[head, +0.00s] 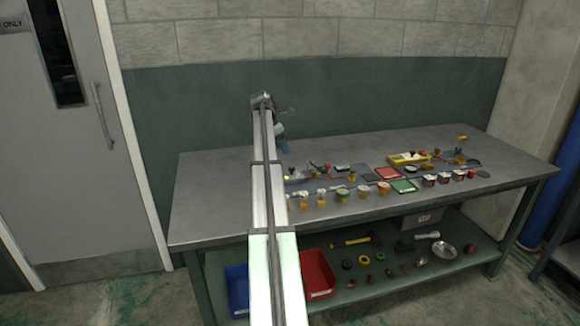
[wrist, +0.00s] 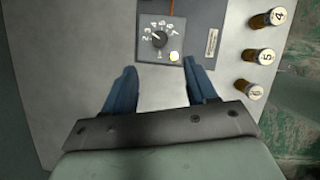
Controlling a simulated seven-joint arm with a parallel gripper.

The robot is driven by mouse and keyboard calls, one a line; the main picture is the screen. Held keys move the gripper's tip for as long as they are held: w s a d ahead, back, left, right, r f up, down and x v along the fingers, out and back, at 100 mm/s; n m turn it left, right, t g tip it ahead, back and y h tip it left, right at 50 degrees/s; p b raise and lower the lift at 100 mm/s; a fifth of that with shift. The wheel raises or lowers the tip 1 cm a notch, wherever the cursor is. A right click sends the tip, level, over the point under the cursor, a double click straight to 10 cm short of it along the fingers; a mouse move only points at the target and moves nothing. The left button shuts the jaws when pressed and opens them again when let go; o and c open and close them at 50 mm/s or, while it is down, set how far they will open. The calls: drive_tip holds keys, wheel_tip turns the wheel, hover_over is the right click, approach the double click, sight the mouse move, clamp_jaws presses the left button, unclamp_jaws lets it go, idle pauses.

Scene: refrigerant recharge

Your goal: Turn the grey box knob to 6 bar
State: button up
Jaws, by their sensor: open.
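The grey box (wrist: 146,50) shows at the top middle of the wrist view. It carries a round dark knob (wrist: 159,39) ringed by white numbers. The knob's pointer seems to lean to the upper left, but the exact number is too small to read. A pale yellow round button (wrist: 174,57) sits at the box's lower right corner. My gripper (wrist: 161,70) is open and empty, its two blue fingers apart, their tips just short of the box on either side. In the head view my gripper (head: 279,138) is above the bench, and I cannot make out the grey box there.
Jars with numbered lids, such as 5 (wrist: 265,57), stand right of the box. The workbench (head: 215,190) holds rows of jars, a green tray (head: 404,186) and a red tray (head: 388,173). Its left end is bare. A red bin (head: 318,275) is on the lower shelf.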

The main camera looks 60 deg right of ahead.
sight(291, 168)
drive_tip(key=x, duration=1.1)
drive_tip(key=shift+f, duration=0.1)
drive_tip(key=shift+c, duration=0.3)
drive_tip(key=c, duration=1)
